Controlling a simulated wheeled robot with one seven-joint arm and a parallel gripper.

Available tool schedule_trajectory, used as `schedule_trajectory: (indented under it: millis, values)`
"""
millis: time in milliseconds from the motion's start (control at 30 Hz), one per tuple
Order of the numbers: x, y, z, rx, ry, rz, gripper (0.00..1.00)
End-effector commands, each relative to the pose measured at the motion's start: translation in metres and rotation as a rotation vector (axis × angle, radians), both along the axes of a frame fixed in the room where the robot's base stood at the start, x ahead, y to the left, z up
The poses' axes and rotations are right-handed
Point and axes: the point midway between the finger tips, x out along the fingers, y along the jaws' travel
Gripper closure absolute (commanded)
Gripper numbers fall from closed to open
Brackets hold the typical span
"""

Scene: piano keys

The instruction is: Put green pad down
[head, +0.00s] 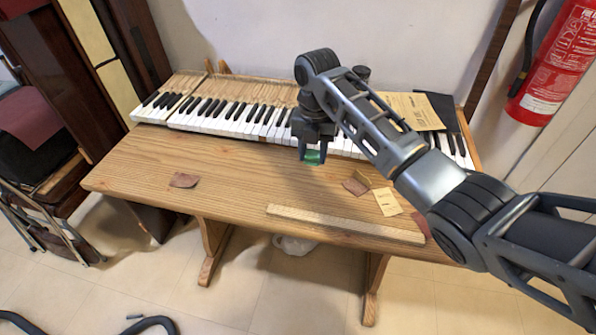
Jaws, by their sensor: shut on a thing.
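The green pad (313,157) is small and sits between the fingers of my gripper (312,158). My gripper points down and is shut on the pad, over the wooden table (200,165) just in front of the piano keys (240,118). I cannot tell whether the pad touches the table. The fingers and the gripper body hide part of the pad and some keys behind it.
A brown scrap (184,180) lies on the table's left. Brown pieces (356,183), a small card (387,202) and a long wooden strip (345,224) lie at front right. A manila envelope (412,110) rests on the keyboard's right. The table's middle is clear.

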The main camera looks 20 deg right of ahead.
Motion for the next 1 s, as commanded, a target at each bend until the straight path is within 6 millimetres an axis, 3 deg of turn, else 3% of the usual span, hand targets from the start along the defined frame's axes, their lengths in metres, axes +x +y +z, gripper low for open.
schedule_trajectory:
  millis: [100,300,633,1000]
  values:
    - [-0.002,0.022,-0.012,0.0,0.001,0.003,0.88]
    - [-0.004,0.038,-0.023,0.0,0.0,0.0,0.88]
    - [-0.004,0.039,-0.06,-0.001,0.001,-0.001,0.88]
    - [-0.004,0.039,-0.066,-0.001,-0.001,-0.001,0.88]
